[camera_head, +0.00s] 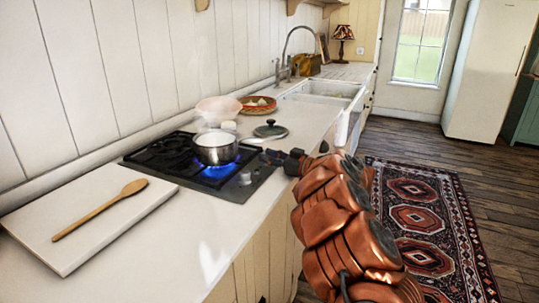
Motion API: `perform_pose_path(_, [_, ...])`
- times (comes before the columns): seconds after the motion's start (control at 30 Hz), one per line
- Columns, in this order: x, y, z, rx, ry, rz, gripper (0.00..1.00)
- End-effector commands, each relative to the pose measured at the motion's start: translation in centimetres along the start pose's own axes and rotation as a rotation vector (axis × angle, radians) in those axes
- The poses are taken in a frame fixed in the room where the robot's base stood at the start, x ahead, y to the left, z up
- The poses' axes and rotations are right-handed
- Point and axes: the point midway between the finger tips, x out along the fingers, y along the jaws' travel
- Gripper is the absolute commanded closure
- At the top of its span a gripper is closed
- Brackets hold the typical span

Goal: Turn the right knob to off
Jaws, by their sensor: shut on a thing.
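The black gas hob (205,165) is set in the white counter. A blue flame (219,171) burns under a steel pot (215,147) on its right part. One hob knob (245,178) shows near the front edge, uncovered. My gripper (267,157) reaches in from the right, low at the hob's right end, with its fingers shut where the right knob sits. The fingers hide that knob, so its turn angle cannot be seen.
A pot lid (270,130) lies on the counter behind the gripper, near a basket plate (258,105) and a pale bowl (218,107). A wooden spoon (100,210) rests on a white board (75,245) at left. The front counter is clear.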

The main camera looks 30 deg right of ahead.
Motion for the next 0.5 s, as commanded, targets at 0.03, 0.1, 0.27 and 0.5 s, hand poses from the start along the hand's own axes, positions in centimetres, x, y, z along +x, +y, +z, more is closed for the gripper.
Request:
perform_pose_path(0.03, [0.08, -0.04, -0.32, 0.000, 0.003, 0.016, 1.00])
perform_pose_path(0.1, [0.12, -0.10, -0.39, -0.002, 0.005, 0.036, 1.00])
perform_pose_path(0.27, [0.07, -0.17, -0.35, -0.002, 0.005, 0.090, 1.00])
perform_pose_path(0.5, [0.03, -0.27, -0.51, -0.005, 0.007, 0.176, 1.00])
